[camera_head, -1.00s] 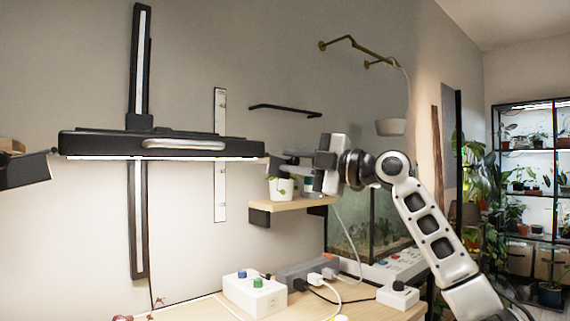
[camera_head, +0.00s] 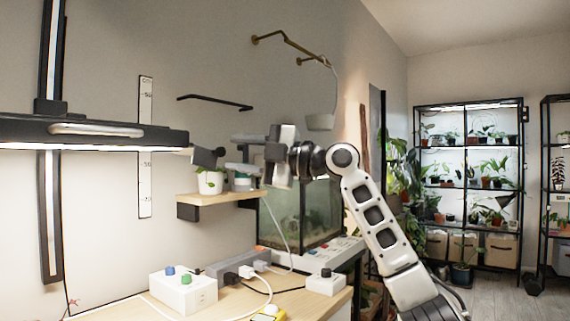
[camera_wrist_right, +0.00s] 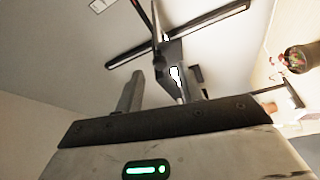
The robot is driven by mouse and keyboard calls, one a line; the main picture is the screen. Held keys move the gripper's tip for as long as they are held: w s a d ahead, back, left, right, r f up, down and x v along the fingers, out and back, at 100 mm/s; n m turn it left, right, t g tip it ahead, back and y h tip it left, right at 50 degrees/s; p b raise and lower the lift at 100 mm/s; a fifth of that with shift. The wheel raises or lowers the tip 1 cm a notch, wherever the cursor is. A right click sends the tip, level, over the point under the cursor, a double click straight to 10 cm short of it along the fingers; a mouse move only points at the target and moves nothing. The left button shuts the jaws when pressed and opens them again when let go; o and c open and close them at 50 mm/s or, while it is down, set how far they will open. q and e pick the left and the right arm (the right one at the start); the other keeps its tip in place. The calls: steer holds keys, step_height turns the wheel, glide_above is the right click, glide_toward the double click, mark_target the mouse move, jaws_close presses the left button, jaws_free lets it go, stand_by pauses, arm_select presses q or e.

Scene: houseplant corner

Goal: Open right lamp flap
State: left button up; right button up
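The black lamp (camera_head: 100,131) hangs on a vertical rail at the left of the head view, its light strip lit underneath. A small dark panel, which looks like the right lamp flap (camera_head: 207,157), sticks out past the lamp's right end, and its exact angle is hard to tell. My right gripper (camera_head: 232,155) points left towards it, fingers apart, the tips close to the panel. Contact cannot be made out. In the right wrist view both fingers of the gripper (camera_wrist_right: 155,80) stand apart, with dark lamp parts close beyond them. My left gripper is out of view.
A wooden shelf (camera_head: 222,197) with a potted plant (camera_head: 210,181) sits below my right gripper. A fish tank (camera_head: 300,217) stands behind my arm. A white control box (camera_head: 183,291) and power strip (camera_head: 238,264) lie on the table.

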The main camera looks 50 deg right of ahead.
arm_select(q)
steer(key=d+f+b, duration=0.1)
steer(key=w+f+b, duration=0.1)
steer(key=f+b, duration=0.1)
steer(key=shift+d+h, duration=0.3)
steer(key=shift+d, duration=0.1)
arm_select(e)
steer(key=v, duration=1.1)
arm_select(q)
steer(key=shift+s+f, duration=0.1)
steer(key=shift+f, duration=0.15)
arm_select(e)
steer(key=shift+s+f, duration=0.1)
